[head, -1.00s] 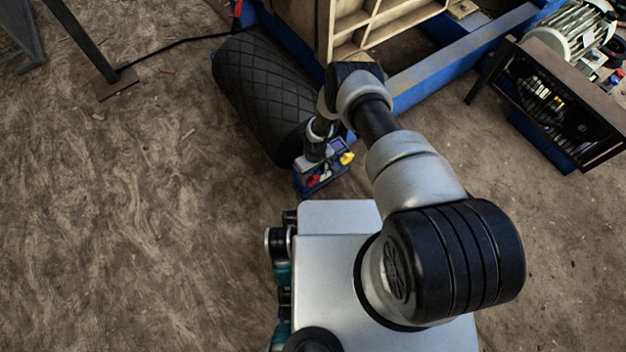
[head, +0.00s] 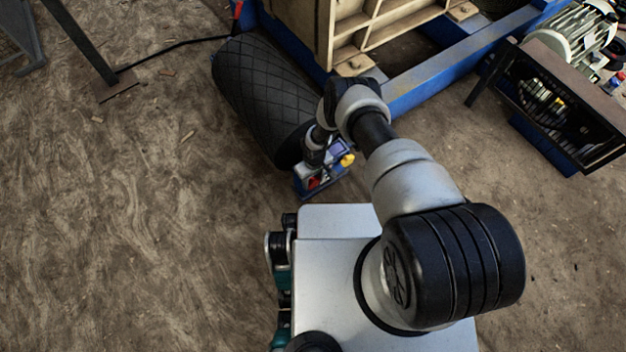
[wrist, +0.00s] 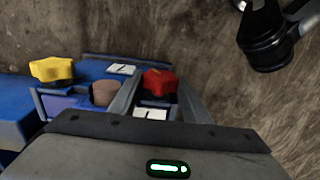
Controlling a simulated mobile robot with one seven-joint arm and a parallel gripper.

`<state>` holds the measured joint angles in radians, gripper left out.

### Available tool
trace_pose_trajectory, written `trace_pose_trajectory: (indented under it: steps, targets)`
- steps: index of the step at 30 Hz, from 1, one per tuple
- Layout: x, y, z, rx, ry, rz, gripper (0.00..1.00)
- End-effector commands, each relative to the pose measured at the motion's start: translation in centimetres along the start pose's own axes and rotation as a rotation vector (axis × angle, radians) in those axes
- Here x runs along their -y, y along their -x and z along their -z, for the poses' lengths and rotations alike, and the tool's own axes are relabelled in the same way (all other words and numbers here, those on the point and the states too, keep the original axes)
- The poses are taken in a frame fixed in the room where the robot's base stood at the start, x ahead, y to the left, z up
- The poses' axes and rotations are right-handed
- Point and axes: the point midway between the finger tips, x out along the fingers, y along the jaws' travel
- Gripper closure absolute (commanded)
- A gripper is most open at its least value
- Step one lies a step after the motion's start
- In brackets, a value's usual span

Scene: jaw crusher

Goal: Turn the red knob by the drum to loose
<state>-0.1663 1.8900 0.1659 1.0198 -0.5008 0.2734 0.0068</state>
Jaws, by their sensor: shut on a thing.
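The red knob (wrist: 160,83) is a lobed cap on a blue base beside the drum. It also shows in the head view (head: 314,183), partly covered by my wrist. My gripper (wrist: 157,91) is shut on the red knob, with a grey finger on each side of it. The drum (head: 262,92) is a black roller with a diamond pattern, just behind the knob's base.
A yellow knob (wrist: 52,70) and a brown round stub (wrist: 104,93) stand left of the red knob in the wrist view. A blue frame (head: 440,62) lies behind my arm. A motor (head: 572,38) and a dark guard box (head: 560,105) stand right. Bare ground lies left.

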Motion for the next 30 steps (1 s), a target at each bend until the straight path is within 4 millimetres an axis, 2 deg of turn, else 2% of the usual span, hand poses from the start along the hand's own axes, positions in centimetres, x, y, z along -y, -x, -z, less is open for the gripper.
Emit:
trace_pose_trajectory:
  steps: [8,21,30]
  targets:
    - [0.4,0.1,0.0,0.002,0.012,-0.106,0.79]
    - [1.0,-0.2,0.0,0.0,0.011,-0.391,0.79]
    - [1.1,-0.3,-0.1,0.001,0.004,-0.508,0.79]
